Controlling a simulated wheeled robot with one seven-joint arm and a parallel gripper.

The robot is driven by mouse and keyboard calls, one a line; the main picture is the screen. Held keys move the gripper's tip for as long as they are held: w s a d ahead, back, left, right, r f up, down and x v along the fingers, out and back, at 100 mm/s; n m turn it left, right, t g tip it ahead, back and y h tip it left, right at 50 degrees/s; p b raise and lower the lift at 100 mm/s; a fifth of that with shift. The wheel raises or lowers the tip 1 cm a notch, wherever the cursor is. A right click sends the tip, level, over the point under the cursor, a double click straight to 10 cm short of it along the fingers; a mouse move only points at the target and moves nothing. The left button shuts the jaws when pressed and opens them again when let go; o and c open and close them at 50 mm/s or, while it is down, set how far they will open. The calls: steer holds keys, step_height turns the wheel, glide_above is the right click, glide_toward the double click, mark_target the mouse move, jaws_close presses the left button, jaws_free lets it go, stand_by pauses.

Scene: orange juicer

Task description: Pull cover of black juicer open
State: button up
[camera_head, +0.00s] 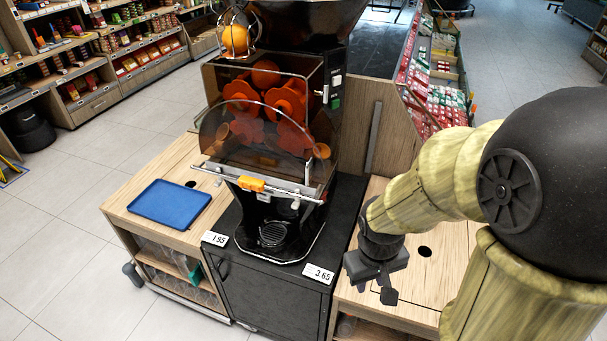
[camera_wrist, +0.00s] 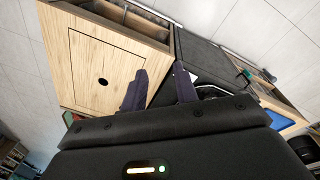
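The black juicer (camera_head: 345,85) stands on a dark cabinet in the head view. Its smoky see-through cover (camera_head: 225,140) hangs over the front, with orange squeezing parts behind it. A silver bar with an orange piece (camera_head: 251,184) runs along the cover's lower edge. The cover appears down; I cannot tell whether it is slightly ajar. My gripper (camera_head: 376,287) is right of the juicer, apart from the bar, above the right wooden counter. In the wrist view my gripper (camera_wrist: 160,78) has its two fingers spread with nothing between them. The cover is not clearly visible there.
A blue tray (camera_head: 171,203) lies on the left wooden counter. Price tags (camera_head: 318,273) stand on the dark cabinet's front edge. The right wooden counter (camera_head: 440,255) has a round hole. A wooden panel (camera_head: 375,120) rises behind it. Floor in front and left is open.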

steer(key=w+a+r+n+t+h+p, duration=0.2)
steer(key=a+n+t, duration=0.5)
steer(key=a+n, duration=0.4)
steer(key=w+a+r+n+t+h+p, duration=0.3)
steer(key=a+r+n+t+h+p, duration=0.2)
steer(key=a+n, duration=0.6)
step_height(320, 180, up, 3)
steer(key=n+t+h, duration=0.1)
steer(key=n+t, duration=0.1)
steer(key=n, duration=0.2)
steer(key=shift+a+t, duration=0.4)
steer(key=p+x, duration=0.5)
steer(key=x, duration=1.2)
steer(key=shift+d+r, duration=0.25)
steer(key=shift+r, duration=0.05)
jaws_close()
